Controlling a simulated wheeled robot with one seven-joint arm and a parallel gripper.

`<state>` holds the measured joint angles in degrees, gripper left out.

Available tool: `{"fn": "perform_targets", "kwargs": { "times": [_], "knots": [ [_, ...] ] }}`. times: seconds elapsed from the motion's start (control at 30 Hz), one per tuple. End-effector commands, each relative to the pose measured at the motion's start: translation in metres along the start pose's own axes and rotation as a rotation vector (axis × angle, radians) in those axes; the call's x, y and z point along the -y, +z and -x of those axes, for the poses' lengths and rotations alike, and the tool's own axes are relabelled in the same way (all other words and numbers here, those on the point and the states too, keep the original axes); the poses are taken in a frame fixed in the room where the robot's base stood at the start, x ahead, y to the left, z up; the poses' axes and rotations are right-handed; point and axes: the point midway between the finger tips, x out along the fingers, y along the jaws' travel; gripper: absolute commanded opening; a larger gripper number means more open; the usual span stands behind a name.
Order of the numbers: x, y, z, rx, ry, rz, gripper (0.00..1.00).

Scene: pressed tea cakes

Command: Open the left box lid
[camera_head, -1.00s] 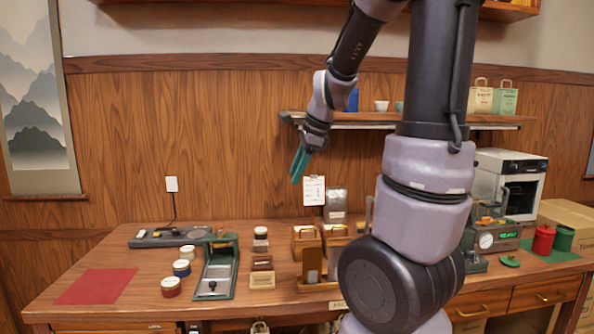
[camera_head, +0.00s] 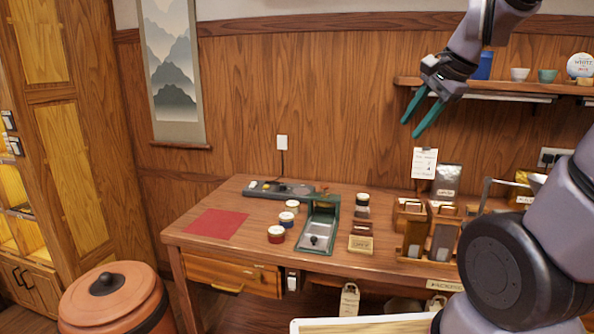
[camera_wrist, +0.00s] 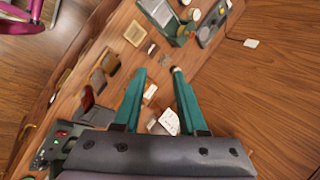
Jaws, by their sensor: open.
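My gripper (camera_head: 411,128) hangs high in front of the wooden wall, with its two teal fingers apart and empty. In the wrist view my gripper (camera_wrist: 158,72) also shows open, with nothing between the fingers. Several upright wooden boxes (camera_head: 411,216) with handles stand on the right part of the table, below and apart from the gripper. I cannot tell for sure which thing is the left box. A pale-topped edge of something (camera_head: 362,326) shows at the bottom of the head view, mostly cut off.
The wooden table (camera_head: 200,231) bears a red mat (camera_head: 216,224), several small round tins (camera_head: 276,234) and a green press-like device (camera_head: 318,228). A shelf (camera_head: 520,88) with cups is at upper right. A large lidded terracotta pot (camera_head: 110,290) stands on the floor at left.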

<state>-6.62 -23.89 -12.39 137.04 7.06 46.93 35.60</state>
Motion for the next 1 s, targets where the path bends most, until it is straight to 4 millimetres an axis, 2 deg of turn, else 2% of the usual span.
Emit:
{"fn": "perform_targets", "kwargs": {
  "times": [0.03,0.1,0.2,0.33,0.43,0.47,0.57,0.67,0.77,0.87,1.0],
  "knots": [
    [-0.006,0.013,0.016,-0.015,-0.022,0.131,0.41],
    [-0.015,0.028,0.032,-0.041,-0.034,0.321,0.41],
    [-0.027,0.045,0.048,-0.081,-0.037,0.551,0.41],
    [-0.039,0.058,0.059,-0.122,-0.027,0.744,0.41],
    [-0.043,0.062,0.062,-0.135,-0.019,0.811,0.03],
    [-0.044,0.062,0.062,-0.137,-0.018,0.819,0.00],
    [-0.044,0.062,0.062,-0.136,-0.017,0.823,0.00],
    [-0.040,0.059,0.058,-0.119,-0.023,0.764,0.00],
    [-0.030,0.048,0.046,-0.073,-0.032,0.581,0.00],
    [-0.015,0.029,0.024,-0.014,-0.029,0.277,0.00],
    [0.003,-0.005,-0.018,0.034,0.011,-0.225,0.00]
  ]
}}
